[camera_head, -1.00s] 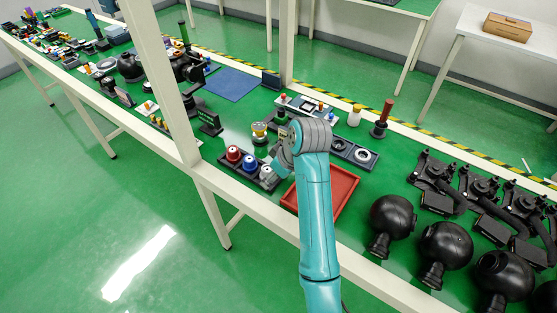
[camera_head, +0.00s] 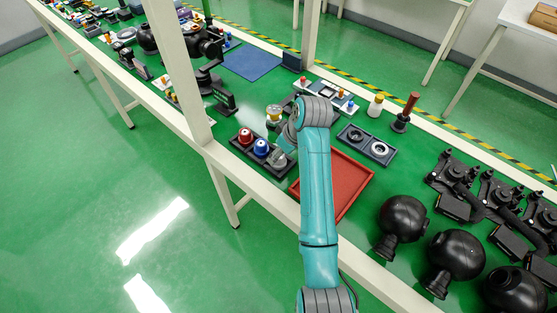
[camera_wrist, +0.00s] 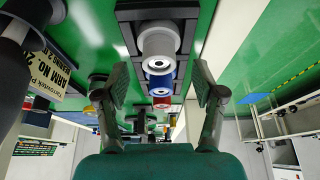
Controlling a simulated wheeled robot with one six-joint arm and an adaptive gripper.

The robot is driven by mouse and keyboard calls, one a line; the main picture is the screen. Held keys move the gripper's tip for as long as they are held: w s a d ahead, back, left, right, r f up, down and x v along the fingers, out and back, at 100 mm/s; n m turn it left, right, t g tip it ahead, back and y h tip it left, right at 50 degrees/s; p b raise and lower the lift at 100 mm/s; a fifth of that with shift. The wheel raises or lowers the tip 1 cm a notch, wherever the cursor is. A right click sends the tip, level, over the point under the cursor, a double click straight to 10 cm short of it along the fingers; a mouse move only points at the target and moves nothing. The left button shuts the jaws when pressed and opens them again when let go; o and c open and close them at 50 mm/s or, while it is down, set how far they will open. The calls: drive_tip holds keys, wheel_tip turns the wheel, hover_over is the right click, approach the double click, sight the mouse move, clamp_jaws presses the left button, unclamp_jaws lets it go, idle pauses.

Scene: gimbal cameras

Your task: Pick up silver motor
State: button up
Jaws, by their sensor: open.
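The silver motor (camera_wrist: 158,42) stands in the black tray (camera_wrist: 128,15), in a row with the blue motor (camera_wrist: 161,81) and the red motor (camera_wrist: 161,102). In the head view the silver motor (camera_head: 279,159) is at the tray's right end, partly hidden by my gripper (camera_head: 284,145). My gripper (camera_wrist: 161,85) is open and empty. In the wrist view its two fingers are spread left and right of the motor row, with the silver motor between and beyond them. I cannot tell any contact.
A red tray (camera_head: 345,180) lies right of the motor tray, partly behind my arm. A dark tray with round parts (camera_head: 366,143) is behind it. Black spheres (camera_head: 403,215) stand at the right. A table post (camera_head: 180,70) rises at the left.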

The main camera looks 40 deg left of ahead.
sight(281, 164)
drive_tip(key=shift+x, duration=1.5)
drive_tip(key=shift+w, duration=0.1)
